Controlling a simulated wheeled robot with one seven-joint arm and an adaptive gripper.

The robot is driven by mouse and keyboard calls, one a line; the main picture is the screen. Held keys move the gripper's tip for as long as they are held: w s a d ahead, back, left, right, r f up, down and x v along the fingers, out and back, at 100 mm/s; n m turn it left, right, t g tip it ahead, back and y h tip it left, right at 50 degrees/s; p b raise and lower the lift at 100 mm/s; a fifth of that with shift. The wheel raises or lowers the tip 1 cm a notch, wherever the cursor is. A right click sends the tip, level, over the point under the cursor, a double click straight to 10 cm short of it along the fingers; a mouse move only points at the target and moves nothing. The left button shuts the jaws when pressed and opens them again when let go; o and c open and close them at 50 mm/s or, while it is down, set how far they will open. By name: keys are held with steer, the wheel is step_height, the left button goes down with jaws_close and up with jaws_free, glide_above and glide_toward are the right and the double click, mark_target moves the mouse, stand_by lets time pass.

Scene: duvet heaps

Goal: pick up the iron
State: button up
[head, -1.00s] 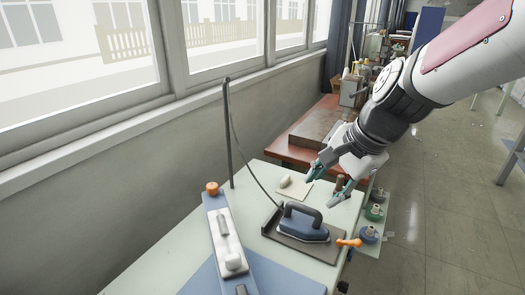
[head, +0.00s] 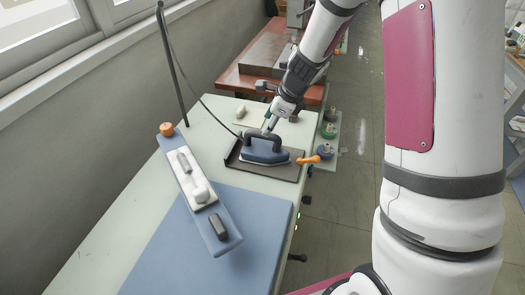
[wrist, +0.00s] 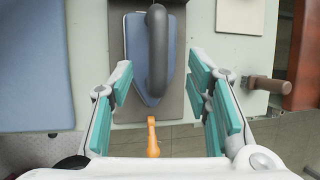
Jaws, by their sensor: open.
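The iron (head: 264,150) has a blue body and a dark curved handle. It sits on a dark rest plate (head: 290,171) on the pale table. In the wrist view the iron (wrist: 136,62) is ahead of my gripper, with its dark handle (wrist: 158,50) running up the picture. My gripper (wrist: 166,95) is open, its teal finger pads on either side of the iron's near end, with nothing held. In the head view my gripper (head: 270,122) is at the iron's far side, close to the handle; its fingers are partly hidden, and I cannot tell whether they touch it.
An orange knob (head: 309,160) sticks out at the plate's right edge. A blue sleeve board (head: 200,190) and blue pad (head: 215,245) lie nearer. A cord runs from a thin pole (head: 172,65) towards the iron. Spools (head: 329,130) stand on a side shelf.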

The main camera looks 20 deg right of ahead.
glide_above(266, 146)
steer(key=shift+s+a+f, duration=0.1)
steer(key=shift+a+f, duration=0.05)
steer(key=shift+f, duration=1.05)
steer(key=shift+s+a+f, duration=0.1)
steer(key=shift+a+f, duration=0.05)
steer(key=shift+f, duration=1.05)
steer(key=shift+a+f, duration=0.15)
steer(key=shift+f, duration=1.05)
jaws_close()
steer(key=shift+r, duration=0.1)
